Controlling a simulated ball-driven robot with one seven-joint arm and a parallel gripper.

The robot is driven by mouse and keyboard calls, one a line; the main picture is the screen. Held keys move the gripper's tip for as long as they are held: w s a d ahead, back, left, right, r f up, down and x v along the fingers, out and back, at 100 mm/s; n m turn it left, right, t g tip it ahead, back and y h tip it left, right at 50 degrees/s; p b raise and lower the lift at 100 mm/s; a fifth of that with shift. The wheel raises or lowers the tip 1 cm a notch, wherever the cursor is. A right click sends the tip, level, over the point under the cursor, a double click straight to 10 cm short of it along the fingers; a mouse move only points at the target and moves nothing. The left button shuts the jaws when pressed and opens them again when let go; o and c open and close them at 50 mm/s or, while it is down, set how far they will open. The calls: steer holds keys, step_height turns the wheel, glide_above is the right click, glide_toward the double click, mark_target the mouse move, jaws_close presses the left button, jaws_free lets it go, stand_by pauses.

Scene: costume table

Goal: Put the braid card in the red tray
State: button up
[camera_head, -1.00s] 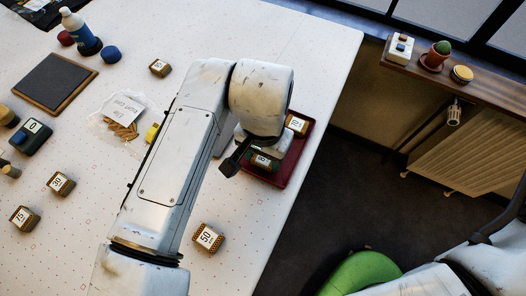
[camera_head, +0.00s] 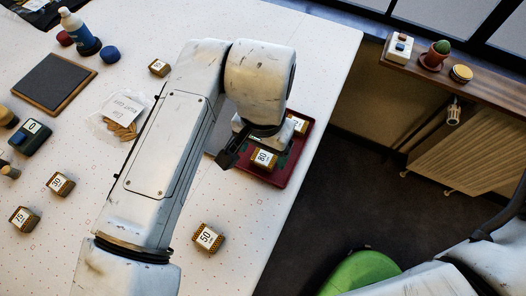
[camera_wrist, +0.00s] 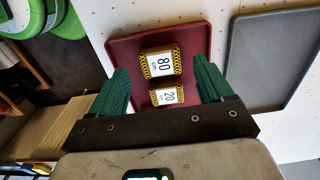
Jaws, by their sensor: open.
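The red tray (camera_head: 273,179) lies at the table's right edge, partly behind my arm. Two braid cards lie flat in it: the one marked 80 (camera_head: 264,158) and another (camera_head: 299,125) behind it. The wrist view shows the red tray (camera_wrist: 121,48) with the 80 card (camera_wrist: 161,63) and, nearer, a card marked 20 (camera_wrist: 167,97), its number perhaps partly hidden. My gripper (camera_wrist: 162,84) is open above the tray, its green fingers spread wide on either side of the cards. Nothing is held between them.
More numbered braid cards lie on the table: 50 (camera_head: 208,238), 30 (camera_head: 61,184), 15 (camera_head: 24,219) and one at the back (camera_head: 159,67). A grey tray (camera_wrist: 270,60) lies beside the red one. A bag (camera_head: 122,113) and a dark board (camera_head: 54,81) lie left of my arm.

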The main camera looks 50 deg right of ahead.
mark_target(263, 160)
step_height(263, 160, up, 9)
stand_by(0.3)
